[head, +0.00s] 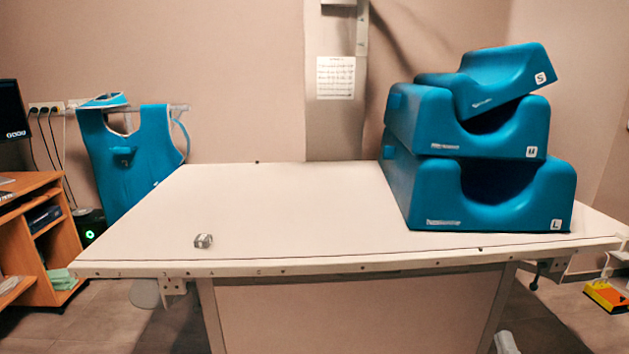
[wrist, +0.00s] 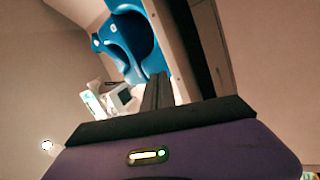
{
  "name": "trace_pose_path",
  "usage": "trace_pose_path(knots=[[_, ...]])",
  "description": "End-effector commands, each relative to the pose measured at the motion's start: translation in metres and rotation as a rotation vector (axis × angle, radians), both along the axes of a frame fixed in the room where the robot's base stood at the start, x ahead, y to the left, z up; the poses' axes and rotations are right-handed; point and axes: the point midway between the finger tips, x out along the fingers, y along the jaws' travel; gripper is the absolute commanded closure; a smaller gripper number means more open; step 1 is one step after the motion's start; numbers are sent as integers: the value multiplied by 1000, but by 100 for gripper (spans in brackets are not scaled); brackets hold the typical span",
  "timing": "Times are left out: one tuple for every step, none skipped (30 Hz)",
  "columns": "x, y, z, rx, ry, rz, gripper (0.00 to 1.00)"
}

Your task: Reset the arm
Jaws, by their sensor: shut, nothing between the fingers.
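My gripper (wrist: 158,82) shows in the wrist view, with dark fingers together above its purple body. It is shut and nothing shows between the fingers. It is clear of the table and the blue cushions, which appear beyond it. My arm and gripper are not in the head view.
A pale table (head: 290,215) spans the head view. A small grey block (head: 203,241) lies at its front left. Stacked blue cushions (head: 490,195) stand on its right, also in the wrist view (wrist: 130,40). A blue apron (head: 133,155) hangs behind left; a wooden desk (head: 40,225) stands left.

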Motion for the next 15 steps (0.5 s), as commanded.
trace_pose_path(knots=[[-19,14,-8,107,-7,28,100],[-29,21,-11,173,-13,45,100],[-44,30,-15,259,-19,66,100],[-54,36,-18,322,-23,82,100],[-65,42,-21,383,-25,95,100],[-79,50,-25,462,-27,114,100],[-89,55,-28,520,-28,125,100],[-100,61,-30,577,-27,139,100],[-114,68,-33,651,-26,154,100],[-124,73,-35,705,-23,165,100],[-135,78,-37,757,-19,173,100],[-149,85,-40,824,-13,185,100],[-159,89,-41,873,-8,193,100],[-169,94,-42,921,-1,202,100],[-183,100,-44,982,9,209,100]])
